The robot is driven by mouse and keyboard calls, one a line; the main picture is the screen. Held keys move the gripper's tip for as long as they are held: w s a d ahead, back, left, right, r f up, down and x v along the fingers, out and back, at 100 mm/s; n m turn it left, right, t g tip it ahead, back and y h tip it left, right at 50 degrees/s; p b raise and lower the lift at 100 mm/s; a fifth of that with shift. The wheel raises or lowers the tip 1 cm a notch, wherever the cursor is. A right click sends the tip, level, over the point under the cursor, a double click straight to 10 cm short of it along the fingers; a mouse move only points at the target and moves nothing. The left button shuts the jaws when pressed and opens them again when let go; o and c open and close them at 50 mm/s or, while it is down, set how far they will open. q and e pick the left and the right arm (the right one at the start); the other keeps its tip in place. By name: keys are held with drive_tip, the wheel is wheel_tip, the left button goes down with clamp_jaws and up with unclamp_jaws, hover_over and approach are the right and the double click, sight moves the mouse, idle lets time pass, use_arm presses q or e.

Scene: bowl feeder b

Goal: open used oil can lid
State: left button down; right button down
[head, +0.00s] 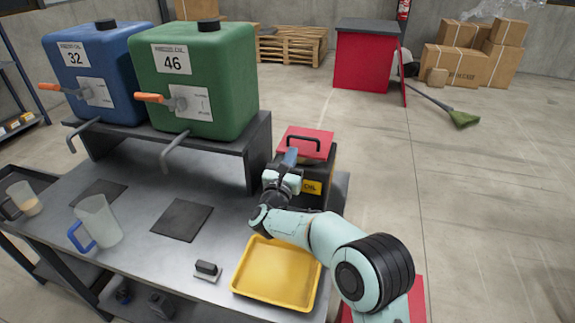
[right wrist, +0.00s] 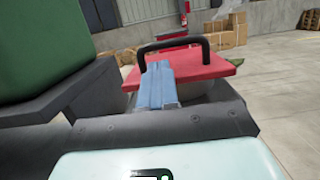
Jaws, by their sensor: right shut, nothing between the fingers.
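The used oil can (head: 312,187) is a dark box with a yellow label at the right end of the bench. Its red lid (head: 318,148) with a black bar handle (head: 303,138) lies over the top. The lid also shows in the right wrist view (right wrist: 205,72), with the handle (right wrist: 205,47) standing up from it. My right gripper (head: 290,157) is shut and empty, its blue fingers (right wrist: 157,84) at the lid's near left edge, below the handle. I cannot tell whether they touch the lid. My left gripper is out of view.
A green tank (head: 215,100) and a blue tank (head: 85,65) stand on a raised shelf left of the can. A yellow tray (head: 262,285), a brush (head: 207,270) and a clear jug (head: 98,220) are on the bench. Open floor lies to the right.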

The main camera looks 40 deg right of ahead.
drive_tip(key=shift+x, duration=1.4)
drive_tip(key=shift+d+r+p, duration=0.1)
drive_tip(key=shift+r+p, duration=0.3)
drive_tip(key=shift+p, duration=0.15)
drive_tip(key=shift+r+y+p, duration=0.3)
drive_tip(key=shift+y, duration=0.1)
